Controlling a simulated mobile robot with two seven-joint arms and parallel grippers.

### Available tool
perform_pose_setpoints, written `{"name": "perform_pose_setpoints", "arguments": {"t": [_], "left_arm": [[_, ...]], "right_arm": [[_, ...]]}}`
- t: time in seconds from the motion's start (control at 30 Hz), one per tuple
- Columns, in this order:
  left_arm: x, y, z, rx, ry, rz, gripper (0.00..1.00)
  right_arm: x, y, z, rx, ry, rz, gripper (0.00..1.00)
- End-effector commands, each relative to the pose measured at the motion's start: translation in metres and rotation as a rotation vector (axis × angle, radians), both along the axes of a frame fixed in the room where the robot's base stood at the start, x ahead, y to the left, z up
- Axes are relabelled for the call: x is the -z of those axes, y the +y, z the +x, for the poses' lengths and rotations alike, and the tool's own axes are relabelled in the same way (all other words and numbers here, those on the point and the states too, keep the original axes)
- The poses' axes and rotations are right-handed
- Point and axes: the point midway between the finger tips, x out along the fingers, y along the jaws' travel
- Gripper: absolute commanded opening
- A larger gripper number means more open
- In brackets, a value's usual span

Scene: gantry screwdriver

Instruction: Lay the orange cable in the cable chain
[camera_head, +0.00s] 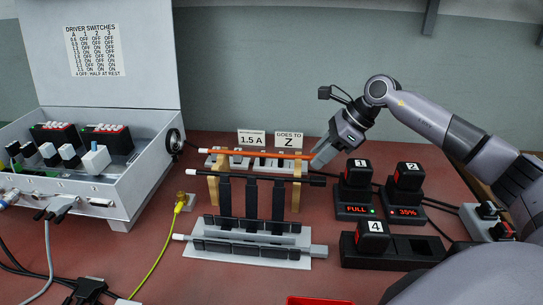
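The orange cable (255,154) runs nearly straight, left to right, at the rear of the gantry, with a white tip at its left end. My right gripper (317,160) comes down from the upper right to the cable's right end. Its fingertips overlap that end, and I cannot tell whether they are closed around it. The gantry (213,190) has tan side posts and dark uprights. A black bar with a white tip (250,177) crosses it in front of the orange cable. I cannot make out for sure which part is the cable chain. My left gripper is not in view.
An open grey control box (148,170) stands at the left, with a yellow-green cable (157,262) beside it. Signs reading 1.5 A (251,139) and GOES TO Z (288,140) stand behind. Numbered battery chargers (354,212) fill the right side.

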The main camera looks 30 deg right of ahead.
Motion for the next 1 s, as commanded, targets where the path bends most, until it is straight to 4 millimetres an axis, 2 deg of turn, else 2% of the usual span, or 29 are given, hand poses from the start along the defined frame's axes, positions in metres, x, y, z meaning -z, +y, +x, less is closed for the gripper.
{"name": "perform_pose_setpoints", "arguments": {"t": [0.03,0.1,0.13,0.37,1.0], "left_arm": [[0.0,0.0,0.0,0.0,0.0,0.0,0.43],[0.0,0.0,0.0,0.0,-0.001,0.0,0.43],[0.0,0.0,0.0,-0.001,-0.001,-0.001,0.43],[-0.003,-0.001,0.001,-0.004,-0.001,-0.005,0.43],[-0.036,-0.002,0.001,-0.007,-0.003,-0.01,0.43]], "right_arm": [[0.0,0.0,0.0,0.0,0.0,0.0,0.29],[0.0,0.0,0.0,0.0,0.0,0.0,0.06],[0.0,0.0,0.0,0.0,0.0,0.0,0.0],[-0.004,0.0,0.0,-0.001,-0.001,0.0,0.0],[-0.042,0.0,0.0,-0.001,0.0,0.0,0.0]]}}
